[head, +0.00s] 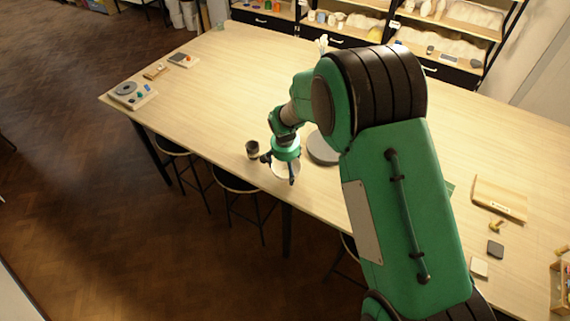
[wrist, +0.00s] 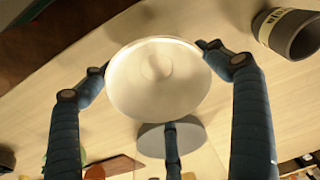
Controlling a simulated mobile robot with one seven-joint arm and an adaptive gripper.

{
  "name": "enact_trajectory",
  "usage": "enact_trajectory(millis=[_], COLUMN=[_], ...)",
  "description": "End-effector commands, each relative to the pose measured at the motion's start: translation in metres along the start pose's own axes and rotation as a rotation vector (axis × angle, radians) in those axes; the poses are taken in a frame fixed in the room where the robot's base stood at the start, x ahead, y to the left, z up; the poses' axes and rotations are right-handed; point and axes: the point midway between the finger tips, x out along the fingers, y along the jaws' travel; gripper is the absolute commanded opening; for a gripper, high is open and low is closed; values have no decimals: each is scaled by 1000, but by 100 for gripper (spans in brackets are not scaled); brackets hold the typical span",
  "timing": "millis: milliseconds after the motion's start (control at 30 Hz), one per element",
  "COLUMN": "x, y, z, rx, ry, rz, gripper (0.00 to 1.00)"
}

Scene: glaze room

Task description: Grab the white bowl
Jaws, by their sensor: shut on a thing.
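The white bowl (wrist: 153,85) fills the middle of the wrist view, with its round, pale inside facing the camera. My gripper (wrist: 152,62) is shut on it, with blue jointed fingers at its left and right rim. A third finger shows below it. In the head view my gripper (head: 279,171) points down near the table's front edge, and part of the white bowl (head: 284,173) shows between its dark fingers. I cannot tell whether the bowl rests on the table or is slightly raised.
A dark cup (head: 252,149) with a pale label stands close on the left. A grey round disc (head: 322,151) lies close on the right, partly hidden by my arm. Stools (head: 236,182) stand under the front edge of the wooden table (head: 200,95). The table's left middle is clear.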

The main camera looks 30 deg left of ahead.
Motion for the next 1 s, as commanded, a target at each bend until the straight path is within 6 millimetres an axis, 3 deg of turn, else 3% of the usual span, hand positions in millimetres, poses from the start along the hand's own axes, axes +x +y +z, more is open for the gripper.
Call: enact_trajectory(millis=[600,1000], x=[-22,-27], y=[45,55], z=[84,103], rx=[-1,1], ry=[0,1], rz=[0,0], gripper=[54,54])
